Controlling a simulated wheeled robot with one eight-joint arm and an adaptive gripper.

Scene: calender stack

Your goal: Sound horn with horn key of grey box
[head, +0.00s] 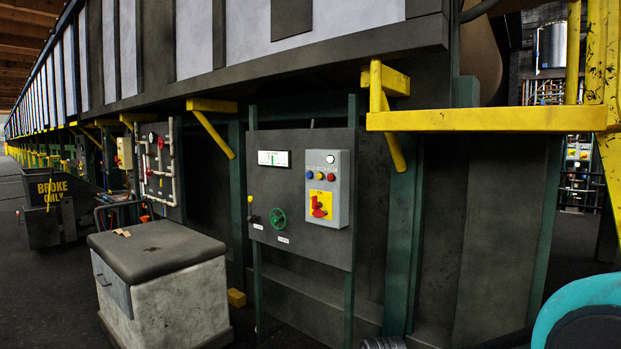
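The grey box (342,188) is mounted on the right part of a dark panel (272,185) on green posts. Below is a red rotary handle (319,207) on a yellow plate. Any lettering is too small to read, so I cannot tell which control is the horn key. No fingers of my gripper show in the head view.
A green handwheel (278,218) and a white gauge (273,158) are left of the box. A grey padded block (175,290) stands on the floor at front left. A yellow ledge (485,119) juts out at right. A dark broke bin (48,208) stands far left.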

